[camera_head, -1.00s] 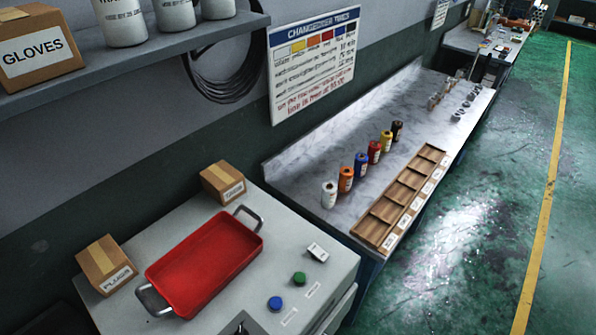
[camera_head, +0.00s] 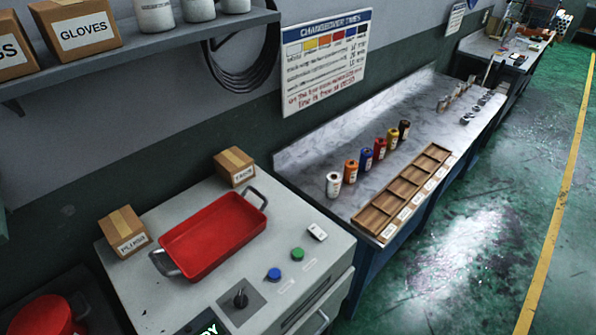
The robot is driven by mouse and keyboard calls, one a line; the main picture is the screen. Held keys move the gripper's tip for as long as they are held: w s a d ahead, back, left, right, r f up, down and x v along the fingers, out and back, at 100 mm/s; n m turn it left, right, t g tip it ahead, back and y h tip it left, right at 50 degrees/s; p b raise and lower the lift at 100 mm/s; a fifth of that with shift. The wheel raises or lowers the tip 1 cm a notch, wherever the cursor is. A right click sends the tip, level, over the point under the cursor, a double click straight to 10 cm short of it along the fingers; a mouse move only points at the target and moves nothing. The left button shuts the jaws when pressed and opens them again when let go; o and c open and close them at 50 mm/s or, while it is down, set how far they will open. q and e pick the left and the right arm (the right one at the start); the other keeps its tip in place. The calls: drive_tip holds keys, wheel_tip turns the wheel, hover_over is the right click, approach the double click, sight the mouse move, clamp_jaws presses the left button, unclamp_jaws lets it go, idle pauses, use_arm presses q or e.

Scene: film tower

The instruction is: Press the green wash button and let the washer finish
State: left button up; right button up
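The green button (camera_head: 298,254) sits on the grey top of the washer (camera_head: 190,292), near its front right edge. A blue button (camera_head: 274,274) is just left of and nearer than it. Small pale labels lie in front of both buttons. A black knob (camera_head: 240,297) on a dark plate is further left, and part of a dark display (camera_head: 207,329) with pale letters shows at the bottom edge. A red tray (camera_head: 213,236) with two grey handles rests on the washer top. Neither of my grippers is in view.
Small cardboard boxes (camera_head: 124,232) and (camera_head: 234,167) stand behind the tray. A marble bench (camera_head: 310,160) to the right holds several coloured bottles and a wooden divided rack (camera_head: 372,219). A red round object (camera_head: 45,315) is at lower left. Green floor (camera_head: 480,250) is clear at right.

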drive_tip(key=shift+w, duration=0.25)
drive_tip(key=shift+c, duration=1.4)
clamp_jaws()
